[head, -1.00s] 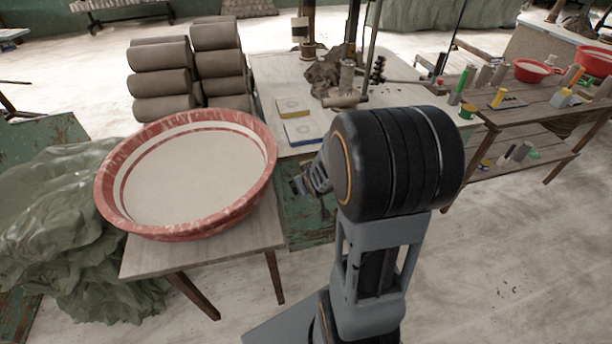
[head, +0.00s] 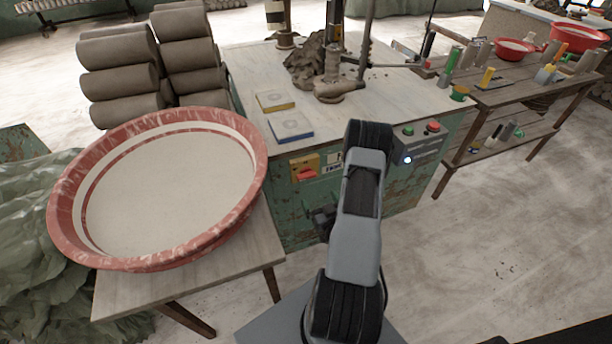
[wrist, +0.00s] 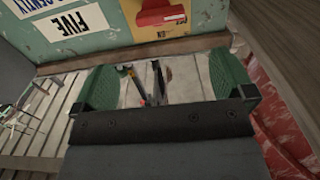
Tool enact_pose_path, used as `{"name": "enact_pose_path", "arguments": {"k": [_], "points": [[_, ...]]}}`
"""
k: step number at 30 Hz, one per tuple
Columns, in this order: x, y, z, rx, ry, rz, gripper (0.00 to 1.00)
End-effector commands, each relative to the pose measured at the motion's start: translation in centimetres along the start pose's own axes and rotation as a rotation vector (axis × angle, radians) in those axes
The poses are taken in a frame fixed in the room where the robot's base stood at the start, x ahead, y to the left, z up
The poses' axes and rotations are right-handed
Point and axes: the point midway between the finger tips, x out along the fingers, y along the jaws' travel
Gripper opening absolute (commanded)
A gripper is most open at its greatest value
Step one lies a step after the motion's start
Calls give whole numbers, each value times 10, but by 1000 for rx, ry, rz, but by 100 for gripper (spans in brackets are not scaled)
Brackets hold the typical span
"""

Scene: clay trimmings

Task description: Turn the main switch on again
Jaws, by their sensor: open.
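The main switch (head: 306,174) is a red handle on a yellow plate, on the green front of the worktable. I cannot tell the handle's exact setting. My gripper (head: 322,222) is low in front of the table, below and slightly right of the switch, partly hidden by my arm. In the wrist view my gripper (wrist: 160,82) is open and empty, its green pads wide apart and clear of the switch.
A wide red-rimmed basin (head: 62,215) on a small wooden stand is close on the left. A grey control box (head: 420,148) with green and red buttons and a lit lamp is right of the switch. A lettered sign (wrist: 73,24) is beside the switch. Floor at right is clear.

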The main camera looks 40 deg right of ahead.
Motion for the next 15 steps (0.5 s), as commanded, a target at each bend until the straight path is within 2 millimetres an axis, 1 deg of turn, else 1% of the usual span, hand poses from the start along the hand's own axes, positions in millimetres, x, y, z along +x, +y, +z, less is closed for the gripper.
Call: {"name": "enact_pose_path", "arguments": {"k": [2, 9, 15], "points": [[15, -2, -3, -2, 6, -5, 100], [62, -1, -2, -2, 4, -3, 100], [94, 0, -2, -1, 2, 0, 100]]}}
